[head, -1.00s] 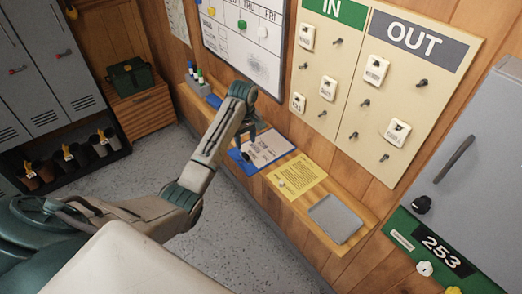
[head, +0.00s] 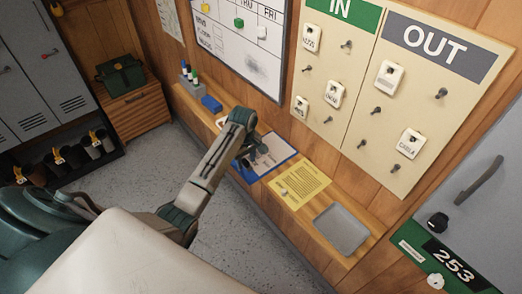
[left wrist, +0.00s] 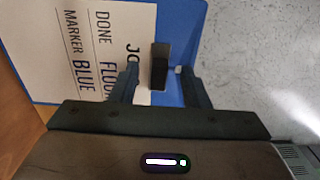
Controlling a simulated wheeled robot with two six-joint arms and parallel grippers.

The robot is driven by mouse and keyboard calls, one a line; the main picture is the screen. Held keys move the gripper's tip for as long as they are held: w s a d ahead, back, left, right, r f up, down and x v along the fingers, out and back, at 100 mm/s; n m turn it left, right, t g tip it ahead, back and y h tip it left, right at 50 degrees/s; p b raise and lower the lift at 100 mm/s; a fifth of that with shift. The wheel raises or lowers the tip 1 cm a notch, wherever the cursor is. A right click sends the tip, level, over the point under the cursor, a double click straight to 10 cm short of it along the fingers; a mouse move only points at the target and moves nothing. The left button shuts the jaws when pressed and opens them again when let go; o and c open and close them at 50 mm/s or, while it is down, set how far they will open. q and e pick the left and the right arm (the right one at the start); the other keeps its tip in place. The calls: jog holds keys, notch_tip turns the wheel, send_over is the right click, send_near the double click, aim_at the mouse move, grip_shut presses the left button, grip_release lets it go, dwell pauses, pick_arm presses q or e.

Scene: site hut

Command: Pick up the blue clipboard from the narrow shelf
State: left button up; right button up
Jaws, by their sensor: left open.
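The blue clipboard (head: 281,168) lies flat on the narrow wooden shelf (head: 307,205) along the wall, with a white printed sheet on it. My left gripper (head: 243,161) is over its left end and hides part of it. In the left wrist view the clipboard (left wrist: 178,22) fills the upper left, with "DONE FLOOR" and "MARKER BLUE" on its sheet. There my left gripper (left wrist: 158,84) is open, and a dark upright piece, seemingly the clipboard's clip (left wrist: 160,62), shows between its fingers. I cannot tell whether the fingers touch it. My right gripper is not in view.
On the shelf, a yellow sheet (head: 303,183) with a small pale object lies right of the clipboard, then a grey tray (head: 341,229). A blue block (head: 211,104) and upright markers (head: 190,76) are at the far end. The IN/OUT board (head: 392,75) hangs above.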

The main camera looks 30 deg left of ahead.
pick_arm(q)
jog(key=shift+w+a+f, duration=0.2)
jog(key=shift+f, duration=0.25)
jog(key=shift+w+a+f, duration=0.1)
jog(key=shift+s+d+r, duration=0.3)
jog(key=shift+d+r, duration=0.05)
jog(key=shift+c, duration=1.3)
jog(key=shift+s+d+r, duration=0.15)
jog(key=c, duration=0.4)
grip_shut()
jog(key=shift+a, duration=0.2)
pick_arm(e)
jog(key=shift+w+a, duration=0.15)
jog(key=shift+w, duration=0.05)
